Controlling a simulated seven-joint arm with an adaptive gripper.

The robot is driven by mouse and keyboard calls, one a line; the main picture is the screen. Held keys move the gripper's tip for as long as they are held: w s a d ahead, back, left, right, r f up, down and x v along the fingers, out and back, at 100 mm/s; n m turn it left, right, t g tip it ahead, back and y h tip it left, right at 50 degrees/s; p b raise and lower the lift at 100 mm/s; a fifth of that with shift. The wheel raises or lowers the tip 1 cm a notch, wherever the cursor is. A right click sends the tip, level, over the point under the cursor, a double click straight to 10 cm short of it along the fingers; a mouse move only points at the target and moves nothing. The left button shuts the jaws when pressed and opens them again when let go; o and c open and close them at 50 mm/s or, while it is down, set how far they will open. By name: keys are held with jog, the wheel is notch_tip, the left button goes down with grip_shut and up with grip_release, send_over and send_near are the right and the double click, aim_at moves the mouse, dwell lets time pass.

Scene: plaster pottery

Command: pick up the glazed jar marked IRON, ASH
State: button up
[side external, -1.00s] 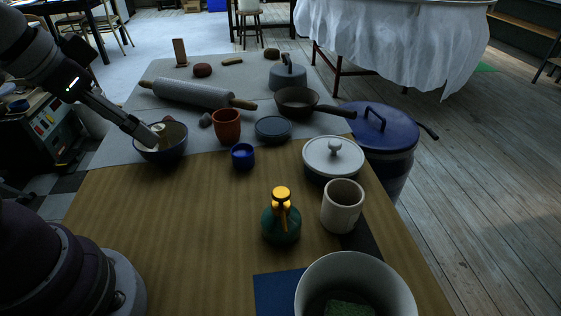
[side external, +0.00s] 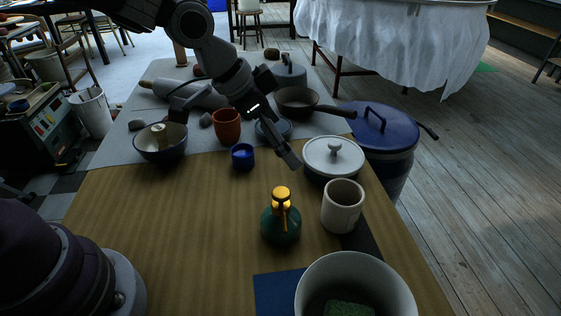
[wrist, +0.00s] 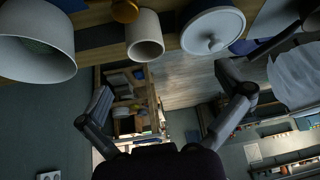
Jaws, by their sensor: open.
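No IRON, ASH lettering can be read on any vessel, so I cannot tell which one is that jar. Vessels in the side view include a beige cup (side external: 342,206), a white lidded pot (side external: 333,158), a small blue cup (side external: 243,156), a terracotta cup (side external: 227,126) and a large blue lidded pot (side external: 385,130). My gripper (side external: 291,160) is above the table, just left of the white pot in the picture, and empty. In the wrist view my gripper (wrist: 164,78) has its fingers spread wide, with the beige cup (wrist: 145,35) and white pot (wrist: 213,32) at the top.
A green bottle with a yellow top (side external: 281,222) stands left of the beige cup. A large white bowl (side external: 355,275) holds something green at the front. A bowl with an object inside (side external: 160,150), a pan (side external: 296,101) and a rolling pin (side external: 175,88) are farther back. The front left tabletop is clear.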

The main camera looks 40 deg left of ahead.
jog(key=m+h, duration=0.1)
send_near(343, 199)
jog(key=shift+s+d+f, duration=0.2)
jog(key=shift+d+f, duration=0.05)
jog(key=shift+d, duration=0.2)
jog(key=shift+s+d+f, duration=0.2)
jog(key=shift+d+f, duration=0.05)
jog(key=shift+d, duration=0.25)
jog(key=x, duration=0.5)
jog(key=shift+w+d+f, duration=0.1)
jog(key=shift+d+f, duration=0.05)
jog(key=shift+d, duration=0.25)
jog(key=shift+c, duration=0.3)
jog(key=c, duration=1.2)
jog(key=shift+c, duration=0.2)
